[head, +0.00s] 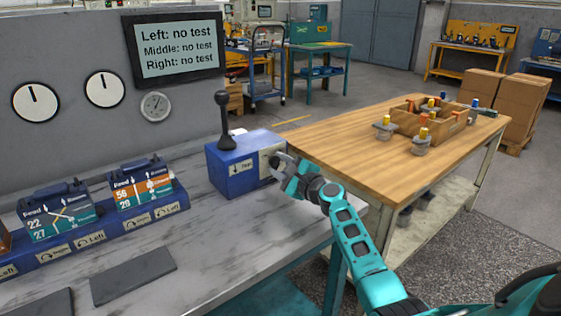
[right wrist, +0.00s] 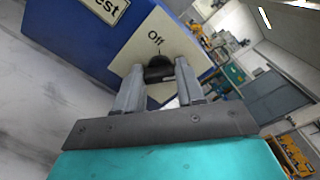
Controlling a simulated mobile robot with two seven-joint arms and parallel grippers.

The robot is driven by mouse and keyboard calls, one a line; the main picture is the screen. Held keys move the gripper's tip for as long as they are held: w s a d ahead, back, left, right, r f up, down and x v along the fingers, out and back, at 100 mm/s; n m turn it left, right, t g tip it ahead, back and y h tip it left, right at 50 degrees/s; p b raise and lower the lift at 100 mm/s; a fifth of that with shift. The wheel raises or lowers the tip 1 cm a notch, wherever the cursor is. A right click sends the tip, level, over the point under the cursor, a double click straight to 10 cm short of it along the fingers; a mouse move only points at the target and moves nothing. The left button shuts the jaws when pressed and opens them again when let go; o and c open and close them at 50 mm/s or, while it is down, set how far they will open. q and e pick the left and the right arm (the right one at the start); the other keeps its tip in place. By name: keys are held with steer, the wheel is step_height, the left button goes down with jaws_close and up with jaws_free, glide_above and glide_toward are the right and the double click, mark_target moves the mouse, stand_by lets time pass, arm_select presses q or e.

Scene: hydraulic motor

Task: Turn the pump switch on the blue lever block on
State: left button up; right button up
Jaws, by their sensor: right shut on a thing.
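The blue lever block (head: 232,175) stands on the grey marbled bench with a black lever (head: 224,122) upright on its top and a "Test" label on its front. On its right side is a pale plate (right wrist: 133,58) marked "Off", which carries the dark round pump switch (right wrist: 158,72). My right gripper (head: 283,164) is at that side of the block. In the right wrist view its two fingers (right wrist: 158,82) are closed on the switch. The switch is hidden behind the gripper in the head view. My left gripper is not in view.
A wooden-topped table (head: 335,148) stands close on the right, with a wooden crate (head: 430,122) and small fittings on it. A screen (head: 175,46) reads "no test" for left, middle and right.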

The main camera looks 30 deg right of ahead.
arm_select(q)
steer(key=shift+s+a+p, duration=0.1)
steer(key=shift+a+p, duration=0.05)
steer(key=shift+p, duration=0.2)
arm_select(e)
steer(key=shift+m, duration=0.8)
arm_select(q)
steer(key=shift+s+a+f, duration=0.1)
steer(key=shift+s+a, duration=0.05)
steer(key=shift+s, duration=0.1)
arm_select(e)
steer(key=o, duration=1)
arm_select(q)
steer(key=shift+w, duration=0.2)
arm_select(e)
steer(key=shift+o, duration=0.2)
steer(key=shift+s, duration=0.55)
arm_select(q)
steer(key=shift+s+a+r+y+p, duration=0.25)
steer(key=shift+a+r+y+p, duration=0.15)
steer(key=shift+p, duration=0.6)
arm_select(e)
steer(key=s, duration=0.8)
steer(key=s+d, duration=0.1)
steer(key=s, duration=0.2)
steer(key=shift+s, duration=0.4)
